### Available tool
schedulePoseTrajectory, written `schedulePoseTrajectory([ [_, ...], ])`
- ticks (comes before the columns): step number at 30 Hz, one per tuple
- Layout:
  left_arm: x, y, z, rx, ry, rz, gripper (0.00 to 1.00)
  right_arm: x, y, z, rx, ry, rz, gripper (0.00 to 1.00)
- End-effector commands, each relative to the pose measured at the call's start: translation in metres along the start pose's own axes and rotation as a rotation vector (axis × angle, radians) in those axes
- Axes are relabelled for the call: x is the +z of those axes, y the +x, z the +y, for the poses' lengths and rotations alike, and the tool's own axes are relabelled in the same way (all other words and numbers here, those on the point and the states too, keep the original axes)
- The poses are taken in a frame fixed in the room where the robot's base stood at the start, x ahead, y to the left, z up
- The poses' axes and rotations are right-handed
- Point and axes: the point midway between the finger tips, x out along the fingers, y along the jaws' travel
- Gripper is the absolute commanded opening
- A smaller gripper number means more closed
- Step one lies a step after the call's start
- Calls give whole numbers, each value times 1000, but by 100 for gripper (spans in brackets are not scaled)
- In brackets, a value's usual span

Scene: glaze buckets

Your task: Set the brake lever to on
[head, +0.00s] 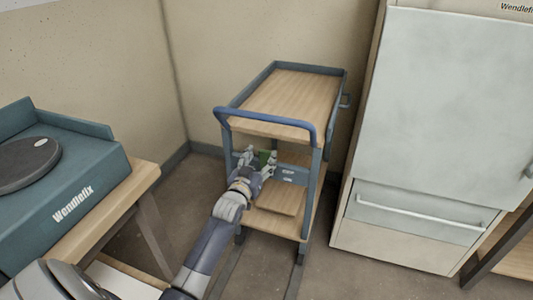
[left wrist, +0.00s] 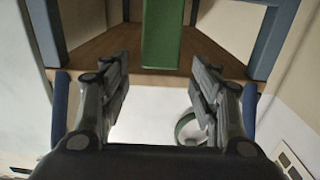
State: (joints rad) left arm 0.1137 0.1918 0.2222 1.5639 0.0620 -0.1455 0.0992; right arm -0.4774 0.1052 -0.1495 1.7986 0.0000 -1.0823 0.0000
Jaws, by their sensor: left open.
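The cart (head: 290,92) stands against the back wall, with a wooden top, a lower shelf and a blue push handle (head: 262,122). A green lever (head: 264,157), which looks like the brake lever, sits under the top on the handle side. A small panel (head: 288,176) with light labels is beside it; the labels are too small to read. My left gripper (head: 258,163) is open at the green lever, its fingers spread to either side. In the left wrist view the green lever (left wrist: 163,35) stands centred beyond the open fingertips (left wrist: 160,72), not gripped. My right gripper is out of view.
A teal Wendlefix machine (head: 75,165) with a dark round plate sits on a wooden table (head: 145,177) at the left. A pale cabinet (head: 450,90) with a drawer handle stands close on the cart's right. Some floor is free between the table and cart.

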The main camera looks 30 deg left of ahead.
Motion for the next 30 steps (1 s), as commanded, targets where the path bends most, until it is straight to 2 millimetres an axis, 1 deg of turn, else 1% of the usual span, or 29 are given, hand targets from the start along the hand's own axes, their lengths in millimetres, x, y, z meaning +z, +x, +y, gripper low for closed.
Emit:
schedulePoseTrajectory([
  [1, 1, 10, 0, 0, 0, 1, 57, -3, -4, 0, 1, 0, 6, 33],
  [3, 1, 20, 0, 0, 0, 1, 57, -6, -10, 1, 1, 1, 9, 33],
  [9, 1, 39, 0, 0, 0, 0, 57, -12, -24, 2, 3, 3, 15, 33],
  [14, 1, 45, 0, 0, 0, -1, 57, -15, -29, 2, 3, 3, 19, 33],
  [21, 1, 45, 0, 0, 0, -1, 57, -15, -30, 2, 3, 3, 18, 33],
  [22, 1, 45, 0, 0, 0, -1, 54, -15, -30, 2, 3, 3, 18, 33],
  [23, 1, 45, 0, 0, 0, -1, 48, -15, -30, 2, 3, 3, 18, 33],
  [24, 1, 45, 0, 0, 0, -1, 39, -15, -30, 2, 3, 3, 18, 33],
  [26, 1, 45, 0, 0, 0, -1, 25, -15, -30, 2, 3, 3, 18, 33],
  [27, 1, 45, 0, 0, 0, -1, 16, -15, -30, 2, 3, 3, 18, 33],
  [29, 1, 45, 0, 0, 0, -1, 2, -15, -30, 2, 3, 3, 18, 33],
  [30, 1, 45, 0, 0, 0, -1, 0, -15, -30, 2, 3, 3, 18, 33],
])
